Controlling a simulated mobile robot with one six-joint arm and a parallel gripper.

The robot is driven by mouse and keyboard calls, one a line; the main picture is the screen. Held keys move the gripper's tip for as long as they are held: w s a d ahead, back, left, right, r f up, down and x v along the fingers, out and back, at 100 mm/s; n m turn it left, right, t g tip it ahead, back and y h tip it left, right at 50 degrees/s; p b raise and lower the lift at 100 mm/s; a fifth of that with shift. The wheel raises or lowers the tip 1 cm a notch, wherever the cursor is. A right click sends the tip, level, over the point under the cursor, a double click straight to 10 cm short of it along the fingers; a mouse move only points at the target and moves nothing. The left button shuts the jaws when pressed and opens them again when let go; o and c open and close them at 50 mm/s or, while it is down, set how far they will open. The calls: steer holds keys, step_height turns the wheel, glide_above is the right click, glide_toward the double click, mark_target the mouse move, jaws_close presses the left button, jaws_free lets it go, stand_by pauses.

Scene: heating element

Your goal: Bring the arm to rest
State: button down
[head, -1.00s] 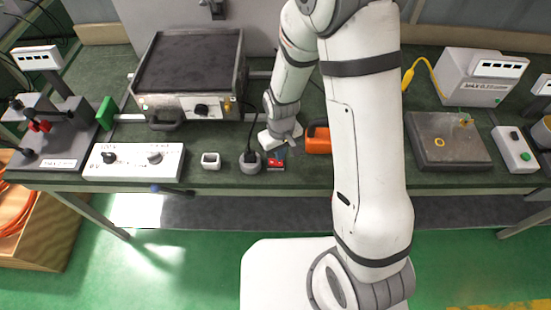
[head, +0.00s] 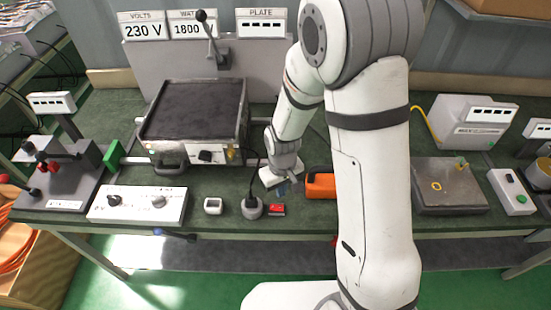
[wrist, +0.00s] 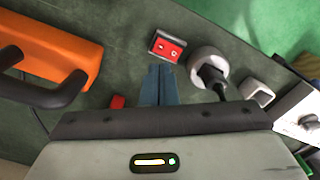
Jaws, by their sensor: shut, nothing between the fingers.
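My gripper (head: 284,188) hangs over the green bench top (head: 330,213), between the round grey socket and the orange-handled thing. In the wrist view its two blue-grey fingers (wrist: 160,84) are together with nothing between them. They point toward a small red switch block (wrist: 167,46), which also shows in the head view (head: 277,210). The grey socket (head: 252,208) has a black plug in it and stands just left of the switch; it also shows in the wrist view (wrist: 207,64). Whether the fingertips touch the bench is hard to tell.
A hot plate (head: 195,110) stands back left under a panel with a lever and signs. A white control box (head: 137,205) is at the front left. An orange handled thing (head: 320,186) lies right of my gripper. A grey block (head: 448,190) is farther right.

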steer(key=s+d+r+m+t+b, duration=0.1)
steer(key=s+d+r+m, duration=0.1)
steer(key=d+r, duration=0.35)
steer(key=s+d+r+m+t+b, duration=0.1)
steer(key=s+d+r, duration=0.1)
steer(key=r, duration=0.7)
steer(key=s+d+r+m+t, duration=0.1)
steer(key=s+d+r+m, duration=0.1)
steer(key=s+d+r, duration=0.3)
steer(key=s+r, duration=0.2)
steer(key=s, duration=0.2)
steer(key=shift+r+m+b, duration=0.3)
steer(key=shift+r, duration=0.1)
